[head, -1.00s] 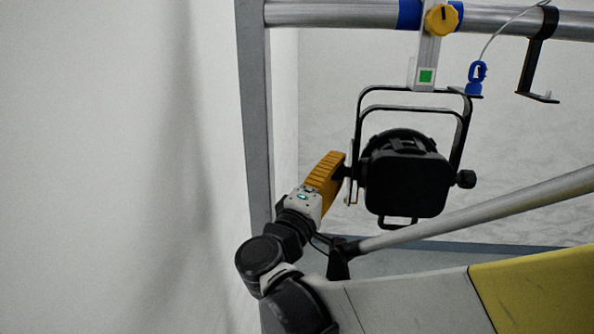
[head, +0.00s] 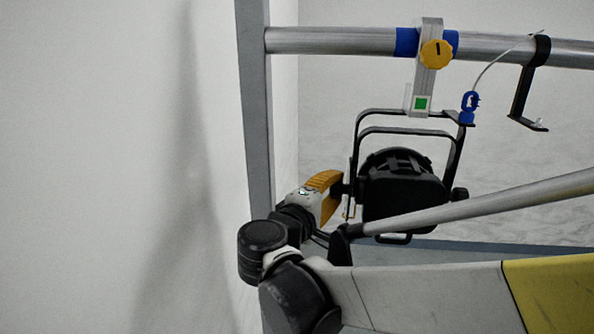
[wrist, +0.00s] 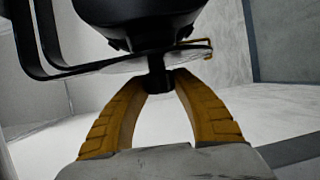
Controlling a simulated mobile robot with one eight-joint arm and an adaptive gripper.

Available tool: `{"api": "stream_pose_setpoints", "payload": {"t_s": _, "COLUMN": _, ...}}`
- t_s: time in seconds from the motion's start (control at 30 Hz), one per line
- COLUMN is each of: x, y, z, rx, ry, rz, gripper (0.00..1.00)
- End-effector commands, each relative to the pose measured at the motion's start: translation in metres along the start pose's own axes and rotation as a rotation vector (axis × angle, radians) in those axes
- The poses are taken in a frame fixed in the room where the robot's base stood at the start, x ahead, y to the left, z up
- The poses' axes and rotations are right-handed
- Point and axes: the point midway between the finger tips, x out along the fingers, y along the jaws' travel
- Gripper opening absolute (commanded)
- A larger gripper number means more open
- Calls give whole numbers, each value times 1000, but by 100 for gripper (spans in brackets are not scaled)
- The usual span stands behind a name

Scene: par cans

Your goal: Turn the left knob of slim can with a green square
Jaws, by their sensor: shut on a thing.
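The slim black can (head: 400,190) hangs in a black yoke from a bracket with a green square (head: 420,104). My gripper (head: 338,186) is at the can's left side. In the wrist view, the yellow fingers of my gripper (wrist: 157,85) are shut on the black left knob (wrist: 156,72), which sits between their tips under the dark can body (wrist: 140,20). In the head view the left knob is mostly hidden by the fingers. The right knob (head: 460,194) sticks out on the far side of the yoke.
A metal pipe (head: 340,40) runs across the top, with a yellow clamp knob (head: 436,54) above the can. A blue clip (head: 469,106) and an empty black hook (head: 521,100) hang to the right. A grey post (head: 256,110) stands left of the can.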

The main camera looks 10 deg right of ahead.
Motion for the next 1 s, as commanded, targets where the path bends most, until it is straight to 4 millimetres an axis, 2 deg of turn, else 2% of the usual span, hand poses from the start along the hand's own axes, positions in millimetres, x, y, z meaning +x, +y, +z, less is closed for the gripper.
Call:
{"api": "stream_pose_setpoints", "payload": {"t_s": 0.03, "x": 0, "y": 9, "z": 1, "rx": -16, "ry": -1, "rz": -41, "gripper": 2}}
{"api": "stream_pose_setpoints", "payload": {"t_s": 1.0, "x": 1, "y": 2, "z": 0, "rx": -348, "ry": -2, "rz": -846, "gripper": 2}}
